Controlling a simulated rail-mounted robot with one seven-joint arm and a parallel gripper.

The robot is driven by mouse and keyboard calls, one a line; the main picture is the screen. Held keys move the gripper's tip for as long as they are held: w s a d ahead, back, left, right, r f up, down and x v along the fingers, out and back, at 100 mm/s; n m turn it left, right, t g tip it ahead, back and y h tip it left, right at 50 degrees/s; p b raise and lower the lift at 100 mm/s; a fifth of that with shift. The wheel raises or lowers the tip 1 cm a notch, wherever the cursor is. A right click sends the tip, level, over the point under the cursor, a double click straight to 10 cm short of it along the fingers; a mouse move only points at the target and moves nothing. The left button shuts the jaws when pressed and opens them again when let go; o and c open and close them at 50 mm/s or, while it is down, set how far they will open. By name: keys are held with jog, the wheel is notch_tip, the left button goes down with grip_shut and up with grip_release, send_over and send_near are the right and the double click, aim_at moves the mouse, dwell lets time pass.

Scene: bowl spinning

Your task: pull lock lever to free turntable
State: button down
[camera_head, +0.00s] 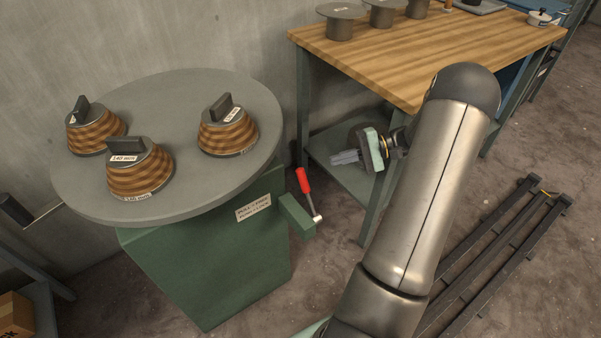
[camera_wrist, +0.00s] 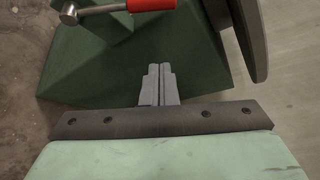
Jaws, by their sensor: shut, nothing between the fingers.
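The lock lever (camera_head: 305,186) has a red grip and a bare metal rod. It stands tilted on a green bracket (camera_head: 297,217) at the right side of the turntable's green base. The round grey turntable (camera_head: 182,173) sits on top of that base. My gripper (camera_head: 340,158) is to the right of the lever and apart from it, with its fingers shut and empty, pointing left. In the wrist view, the lever's red grip (camera_wrist: 150,4) crosses the top edge, beyond my fingertips (camera_wrist: 159,68).
Several wound bowls with black handles, one of them a front bowl (camera_head: 140,170), stand on the turntable. A wooden workbench (camera_head: 400,55) with metal spools is behind my arm. Black rails (camera_head: 490,260) lie on the floor at right. A cardboard box (camera_head: 15,315) is at lower left.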

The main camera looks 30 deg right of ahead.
aim_at(308, 197)
dwell(0.3)
jog(key=a+b, duration=0.2)
jog(key=a, duration=0.7)
jog(key=shift+a+f, duration=0.15)
jog(key=shift+f, duration=0.2)
